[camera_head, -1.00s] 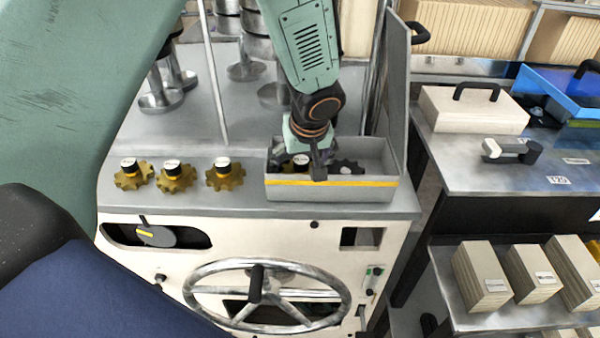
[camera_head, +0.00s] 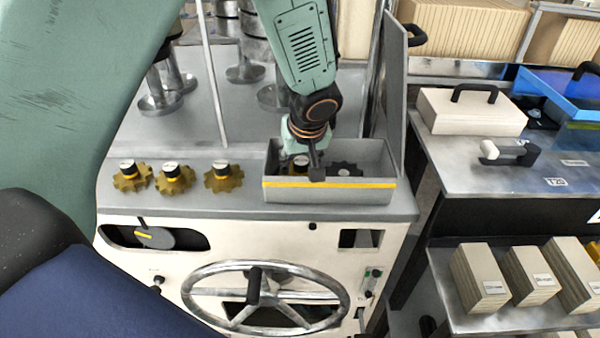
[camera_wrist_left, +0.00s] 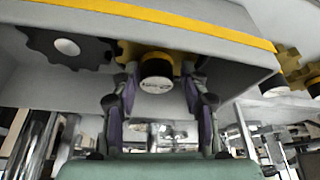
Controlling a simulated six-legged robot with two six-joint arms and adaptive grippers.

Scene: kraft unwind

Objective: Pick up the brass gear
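A brass gear with a black, white-topped knob (camera_wrist_left: 157,70) sits in the grey tray (camera_head: 330,194), next to a black gear (camera_head: 345,169). In the head view the brass gear (camera_head: 298,164) is partly hidden by my left gripper (camera_head: 305,160), which reaches down into the tray. In the left wrist view the fingers of my left gripper (camera_wrist_left: 159,86) are apart, one on each side of the knob, with a small gap visible at each side. The black gear also shows in the left wrist view (camera_wrist_left: 66,46). My right gripper is not seen.
Three more brass gears (camera_head: 174,178) stand in a row on the grey machine top, left of the tray. An upright grey panel (camera_head: 394,90) rises at the tray's right. Metal rods and spindles (camera_head: 160,95) stand behind. A handwheel (camera_head: 262,298) is below the ledge.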

